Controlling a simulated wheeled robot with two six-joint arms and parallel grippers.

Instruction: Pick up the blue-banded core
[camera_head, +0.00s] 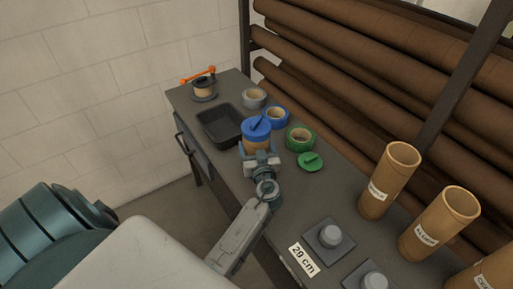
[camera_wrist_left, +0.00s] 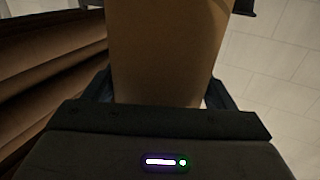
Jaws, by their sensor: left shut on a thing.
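In the left wrist view the core's plain tan side (camera_wrist_left: 165,50) fills the space between the two fingers, and no blue shows there. I cannot tell whether its foot touches the bench, as the gripper hides it. My right gripper is not in view.
A green disc (camera_head: 311,161) lies nearby. A black tray (camera_head: 203,121) is at left. Labelled tubes (camera_head: 390,180) and grey knobs (camera_head: 329,236) stand at right.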

